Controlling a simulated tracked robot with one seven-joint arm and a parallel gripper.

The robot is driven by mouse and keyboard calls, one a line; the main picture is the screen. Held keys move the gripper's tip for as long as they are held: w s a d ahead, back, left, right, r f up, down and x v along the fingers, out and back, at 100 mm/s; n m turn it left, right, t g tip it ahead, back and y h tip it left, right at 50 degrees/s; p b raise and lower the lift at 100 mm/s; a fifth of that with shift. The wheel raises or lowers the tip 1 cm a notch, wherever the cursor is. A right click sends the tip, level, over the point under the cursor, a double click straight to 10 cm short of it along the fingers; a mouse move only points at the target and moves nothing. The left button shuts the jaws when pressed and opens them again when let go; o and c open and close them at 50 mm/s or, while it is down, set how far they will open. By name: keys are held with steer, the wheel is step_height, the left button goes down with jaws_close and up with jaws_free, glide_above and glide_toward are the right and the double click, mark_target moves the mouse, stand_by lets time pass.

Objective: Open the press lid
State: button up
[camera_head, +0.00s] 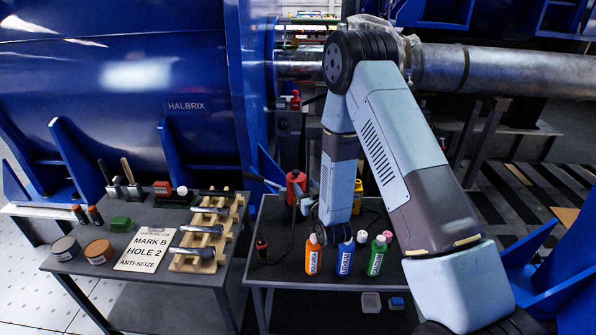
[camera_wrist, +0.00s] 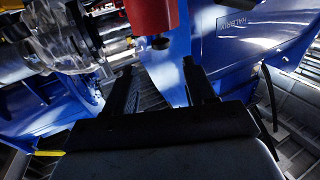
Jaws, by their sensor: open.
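No part in either view is clearly recognisable to me as the press lid. A red, round-bodied item (camera_head: 295,187) stands at the back of the right-hand table. In the wrist view a red cylinder (camera_wrist: 148,14) with a dark round end comes in from the top edge, close to my fingers; I cannot tell whether it is the same item. My gripper (camera_wrist: 162,78) is open, its two dark fingers apart with nothing held between them. In the head view my wrist hangs low over the right-hand table, and the fingers are hard to make out there.
Orange (camera_head: 313,257), blue (camera_head: 346,258) and green (camera_head: 377,257) bottles stand at the right-hand table's front, close to my wrist. The left table (camera_head: 75,262) holds a marked card (camera_head: 143,249), a wooden rack (camera_head: 205,232) and tins. A large blue HALBRIX housing (camera_head: 120,80) stands behind.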

mark_target(297, 179)
steer(key=x, duration=1.2)
steer(key=shift+s+a+f, duration=0.1)
steer(key=shift+f, duration=0.1)
jaws_close()
stand_by(0.4)
